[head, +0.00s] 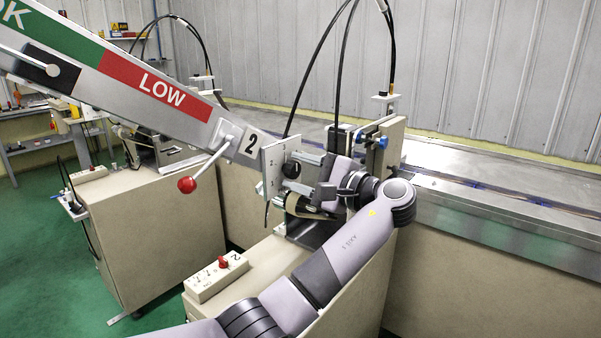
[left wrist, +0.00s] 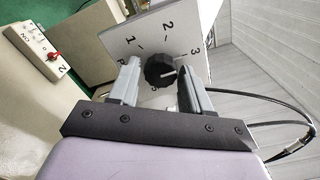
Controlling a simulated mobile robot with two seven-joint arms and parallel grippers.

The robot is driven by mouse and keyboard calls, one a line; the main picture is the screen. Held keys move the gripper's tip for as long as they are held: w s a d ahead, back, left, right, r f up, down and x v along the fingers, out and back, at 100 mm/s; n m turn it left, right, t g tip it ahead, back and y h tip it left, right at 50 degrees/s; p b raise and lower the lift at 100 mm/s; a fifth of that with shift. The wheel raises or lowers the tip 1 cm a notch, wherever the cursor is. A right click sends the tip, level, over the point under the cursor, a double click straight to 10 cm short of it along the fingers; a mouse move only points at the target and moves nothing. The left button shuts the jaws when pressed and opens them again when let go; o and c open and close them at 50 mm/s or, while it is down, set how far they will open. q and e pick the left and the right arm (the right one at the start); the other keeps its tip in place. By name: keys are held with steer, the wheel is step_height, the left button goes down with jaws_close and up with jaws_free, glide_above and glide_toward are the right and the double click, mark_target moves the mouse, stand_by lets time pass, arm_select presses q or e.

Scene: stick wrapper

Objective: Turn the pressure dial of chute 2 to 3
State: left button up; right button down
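The pressure dial of chute 2 is a black round knob (head: 291,168) on a pale plate (head: 270,165) at the chute's lower end, beside the "2" label (head: 251,144). The numerals 1 and 2 also show. My left gripper (head: 299,173) faces the plate. Its fingers (left wrist: 158,82) stand on either side of the knob, open, with visible gaps. My right gripper is not in view.
A red-ball lever (head: 187,184) hangs from the chute (head: 140,80) left of the dial. A switch box (head: 216,277) with a red knob sits on the cabinet below. Black cables (head: 340,60) rise behind the gripper. A metal conveyor (head: 500,200) runs along the right.

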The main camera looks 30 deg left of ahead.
arm_select(q)
steer(key=shift+o, duration=0.4)
steer(key=shift+d, duration=0.1)
steer(key=shift+d, duration=0.35)
steer(key=d+b, duration=0.2)
steer(key=d, duration=0.4)
steer(key=shift+s+d, duration=0.15)
steer(key=shift+s, duration=0.15)
